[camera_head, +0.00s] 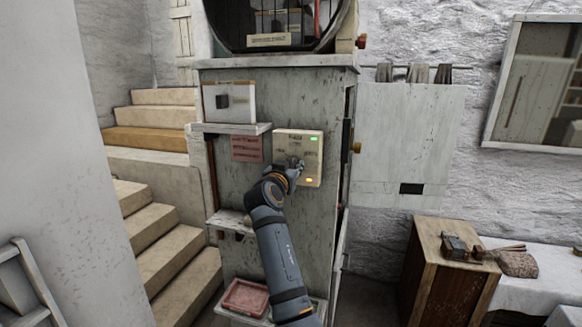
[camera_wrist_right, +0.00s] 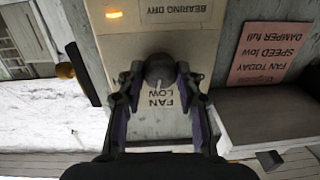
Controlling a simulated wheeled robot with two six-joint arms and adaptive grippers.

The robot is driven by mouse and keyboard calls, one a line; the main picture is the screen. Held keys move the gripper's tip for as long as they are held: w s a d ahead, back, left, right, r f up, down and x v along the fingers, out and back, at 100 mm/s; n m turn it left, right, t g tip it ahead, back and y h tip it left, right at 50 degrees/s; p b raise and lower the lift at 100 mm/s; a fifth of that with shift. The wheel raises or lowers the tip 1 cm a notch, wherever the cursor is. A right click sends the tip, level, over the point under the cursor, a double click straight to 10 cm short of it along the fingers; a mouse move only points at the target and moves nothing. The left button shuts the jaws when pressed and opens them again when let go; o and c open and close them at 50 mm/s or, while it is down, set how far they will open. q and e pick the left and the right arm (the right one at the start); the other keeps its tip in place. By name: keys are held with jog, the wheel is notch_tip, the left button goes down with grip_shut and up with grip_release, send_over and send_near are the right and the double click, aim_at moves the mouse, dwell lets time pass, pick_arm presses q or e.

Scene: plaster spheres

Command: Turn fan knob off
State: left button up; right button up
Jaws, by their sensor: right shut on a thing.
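The fan control panel (camera_head: 312,146) is a cream plate on the front of the grey cabinet. Upside-down lettering beside the knob reads "FAN LOW". My left gripper is not in view.
A pink note (camera_head: 247,149) reading "FAN TODAY SPEED low DAMPER full" is left of the panel. A small shelf (camera_head: 232,128) juts out above it, and another shelf (camera_head: 230,220) lies below. A wooden box (camera_head: 447,270) stands at right, stairs at left.

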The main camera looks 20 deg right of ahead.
jog(key=shift+n, duration=0.3)
jog(key=n, duration=0.2)
jog(key=shift+n, duration=0.4)
jog(key=n, duration=0.3)
jog(key=shift+n+p, duration=0.3)
jog(key=n+p, duration=0.1)
jog(key=n, duration=0.3)
jog(key=shift+r, duration=0.1)
jog(key=shift+n+p, duration=0.8)
jog(key=shift+n, duration=0.7)
jog(key=o, duration=1.2)
jog(key=shift+c, duration=0.2)
